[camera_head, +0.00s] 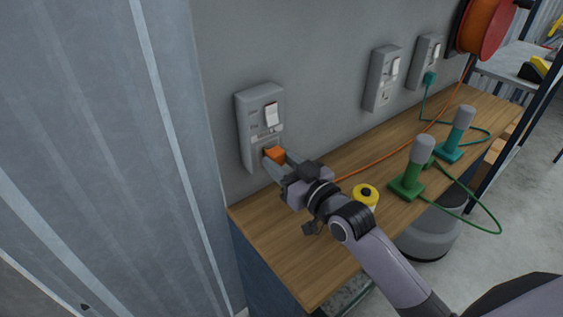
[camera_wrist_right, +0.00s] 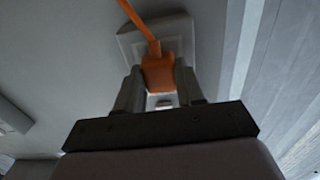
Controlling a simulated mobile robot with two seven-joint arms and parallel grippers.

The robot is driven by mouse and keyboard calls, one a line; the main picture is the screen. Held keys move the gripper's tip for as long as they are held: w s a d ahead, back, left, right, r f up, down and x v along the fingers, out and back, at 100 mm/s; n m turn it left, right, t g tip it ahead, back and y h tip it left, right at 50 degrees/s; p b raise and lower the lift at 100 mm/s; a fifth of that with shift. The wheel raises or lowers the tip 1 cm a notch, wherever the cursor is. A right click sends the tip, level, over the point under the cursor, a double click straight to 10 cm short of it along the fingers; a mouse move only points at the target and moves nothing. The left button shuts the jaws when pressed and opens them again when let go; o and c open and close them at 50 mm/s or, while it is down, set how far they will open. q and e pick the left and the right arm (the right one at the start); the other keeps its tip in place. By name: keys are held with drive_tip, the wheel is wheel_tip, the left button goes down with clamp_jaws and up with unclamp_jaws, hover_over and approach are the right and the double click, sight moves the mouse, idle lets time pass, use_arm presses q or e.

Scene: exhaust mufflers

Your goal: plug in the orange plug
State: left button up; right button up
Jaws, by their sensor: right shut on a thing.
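The orange plug (camera_head: 275,154) is held between the fingers of my right gripper (camera_head: 275,163), at the lower part of the left grey wall socket box (camera_head: 246,130). In the right wrist view, the plug (camera_wrist_right: 158,73) sits between the two fingers of the right gripper (camera_wrist_right: 157,85), with its orange cord (camera_wrist_right: 138,19) running up and left. The socket box (camera_wrist_right: 130,42) is right behind it. The plug's prongs are hidden, so I cannot tell whether they are in the socket. My left gripper is not in view.
Two more wall socket boxes (camera_head: 382,78) (camera_head: 425,62) are to the right, the far one with a teal plug (camera_head: 430,78). Green (camera_head: 408,184) and teal (camera_head: 452,150) tools and a yellow roll (camera_head: 366,194) stand on the wooden bench (camera_head: 285,255). An orange reel (camera_head: 485,28) hangs at the back right.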

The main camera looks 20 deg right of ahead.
idle(0.3)
drive_tip(key=shift+w+a, duration=0.2)
drive_tip(key=shift+w, duration=0.3)
idle(0.4)
drive_tip(key=o, duration=1.1)
drive_tip(key=shift+c, duration=0.2)
drive_tip(key=shift+s+d, duration=0.1)
drive_tip(key=shift+s, duration=0.15)
drive_tip(key=v, duration=0.6)
drive_tip(key=shift+s, duration=0.3)
